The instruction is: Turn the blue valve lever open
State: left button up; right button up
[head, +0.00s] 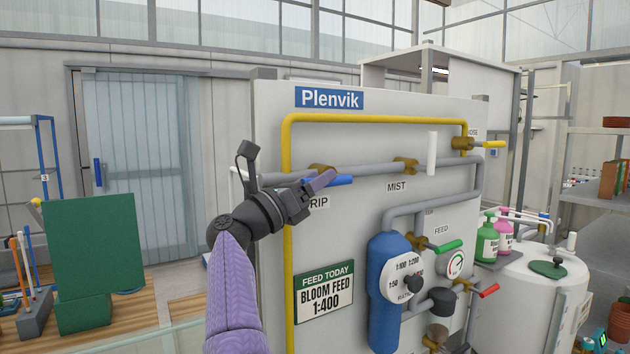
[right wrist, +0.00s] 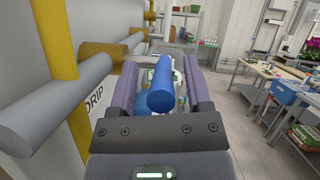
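The blue valve lever (head: 341,181) is on the DRIP valve (head: 318,168), a brass fitting on the grey upper pipe of the panel. In the head view it points right, roughly along the pipe. My right gripper (head: 322,183) is at the lever and hides part of it. In the right wrist view the blue lever (right wrist: 160,92) lies between the two purple fingers of my right gripper (right wrist: 161,72). A gap shows on both sides, so the fingers are open around it. My left gripper is not in view.
The panel (head: 380,145) also carries a yellow pipe (head: 380,118), a MIST valve (head: 405,165), a yellow lever (head: 494,144), a green lever (head: 448,246), a red lever (head: 488,290) and a blue cylinder (head: 384,310). A white tank (head: 535,300) stands at right.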

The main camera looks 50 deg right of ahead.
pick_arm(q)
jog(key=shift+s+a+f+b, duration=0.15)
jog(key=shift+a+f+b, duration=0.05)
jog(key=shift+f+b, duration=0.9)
pick_arm(e)
jog(key=v, duration=1)
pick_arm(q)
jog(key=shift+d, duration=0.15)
